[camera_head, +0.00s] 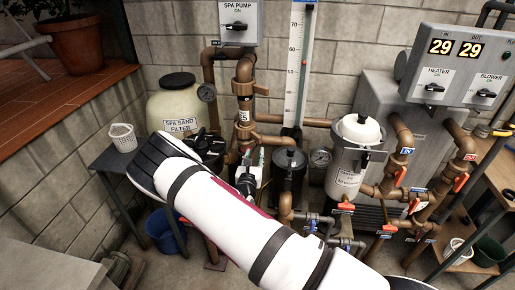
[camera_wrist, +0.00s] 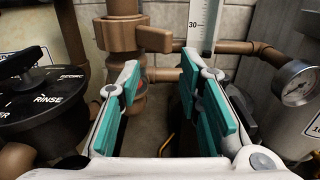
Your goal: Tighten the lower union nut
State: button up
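A brown union nut (camera_wrist: 122,36) with a lug on its right side sits on the vertical pipe at the top of the wrist view. I take it for the lower union nut, which also shows in the head view (camera_head: 242,141) below a similar upper nut (camera_head: 243,88). My gripper (camera_wrist: 160,80) is open and empty, its two teal-padded fingers well apart. The nut lies beyond and above the left fingertip, not between the fingers. In the head view my white arm crosses the front and hides much of the gripper.
A black multiport valve (camera_wrist: 40,105) is close on the left in the wrist view, and a pressure gauge (camera_wrist: 297,83) is on the right. A scale board (camera_wrist: 203,25) stands behind. A white-lidded canister (camera_head: 352,155) and valved pipes crowd the right in the head view.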

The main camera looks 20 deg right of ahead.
jog(key=shift+v, duration=1.4)
jog(key=shift+w+a, duration=0.1)
jog(key=shift+a, duration=0.1)
jog(key=s+d+r+m+g+h, duration=0.3)
jog(key=d+r+m+g, duration=0.15)
jog(key=r+m, duration=0.2)
jog(key=s+d+r+m+g+h, duration=0.35)
jog(key=d+r+m, duration=0.2)
jog(key=r, duration=0.25)
jog(key=s+d+r+m+g+y, duration=0.25)
jog(key=s+r+m+g, duration=0.4)
jog(key=s+m, duration=0.4)
jog(key=s+a+r+m+t+y, duration=0.1)
jog(key=s+a+r+m+y, duration=0.1)
jog(key=s+a+r+y, duration=0.2)
jog(key=s+a+r+m+t+y, duration=0.2)
jog(key=s+a+r+m+y, duration=0.1)
jog(key=s+a, duration=0.4)
jog(key=s+a+r+m+t+y+b, duration=0.1)
jog(key=s+a+r+y, duration=0.4)
jog(key=s, duration=0.6)
jog(key=shift+a+r+m+y, duration=0.15)
jog(key=shift+a+m+y, duration=0.2)
jog(key=shift+m, duration=0.5)
